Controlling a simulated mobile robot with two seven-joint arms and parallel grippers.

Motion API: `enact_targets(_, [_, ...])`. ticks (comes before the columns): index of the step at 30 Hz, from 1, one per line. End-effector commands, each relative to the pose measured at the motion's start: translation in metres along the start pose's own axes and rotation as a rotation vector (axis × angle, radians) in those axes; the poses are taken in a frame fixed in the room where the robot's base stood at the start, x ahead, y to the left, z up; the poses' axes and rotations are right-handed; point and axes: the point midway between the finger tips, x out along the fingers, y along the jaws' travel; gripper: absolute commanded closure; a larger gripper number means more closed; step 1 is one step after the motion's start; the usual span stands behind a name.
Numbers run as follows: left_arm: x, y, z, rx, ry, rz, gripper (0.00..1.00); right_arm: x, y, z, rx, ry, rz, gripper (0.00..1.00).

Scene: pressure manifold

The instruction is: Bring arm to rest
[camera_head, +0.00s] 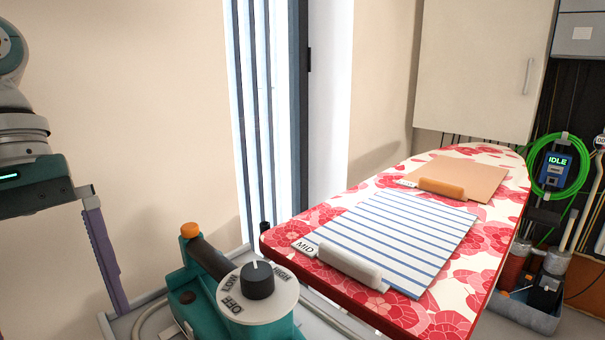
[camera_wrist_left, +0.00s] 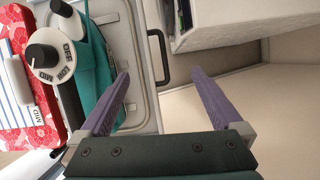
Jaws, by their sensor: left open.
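My left arm comes in from the left edge of the head view. My left gripper (camera_head: 118,290) hangs fingers down beside the teal device, with one purple finger showing clearly. In the left wrist view, the gripper (camera_wrist_left: 160,76) has its two purple fingers wide apart with nothing between them. My right gripper is out of view.
An ironing board (camera_head: 335,210) with a red floral cover bears a striped cloth (camera_head: 400,235) with a MID clip and a tan cloth (camera_head: 470,178). A green hose (camera_head: 540,165) and an IDLE display (camera_head: 557,168) hang at right. Bare wall lies behind my gripper.

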Motion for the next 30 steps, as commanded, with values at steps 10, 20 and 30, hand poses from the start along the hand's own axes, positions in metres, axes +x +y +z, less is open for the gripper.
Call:
enact_targets(10, [0.057, 0.011, 0.037, 0.383, 0.068, -0.006, 0.00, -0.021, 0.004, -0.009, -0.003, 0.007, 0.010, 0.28])
enact_targets(20, [0.097, 0.015, 0.105, 0.840, 0.254, 0.118, 0.00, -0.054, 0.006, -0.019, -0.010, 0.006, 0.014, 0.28])
enact_targets(30, [0.072, -0.039, 0.123, 0.968, 0.547, 0.051, 0.00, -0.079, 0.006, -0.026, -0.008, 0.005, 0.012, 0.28])
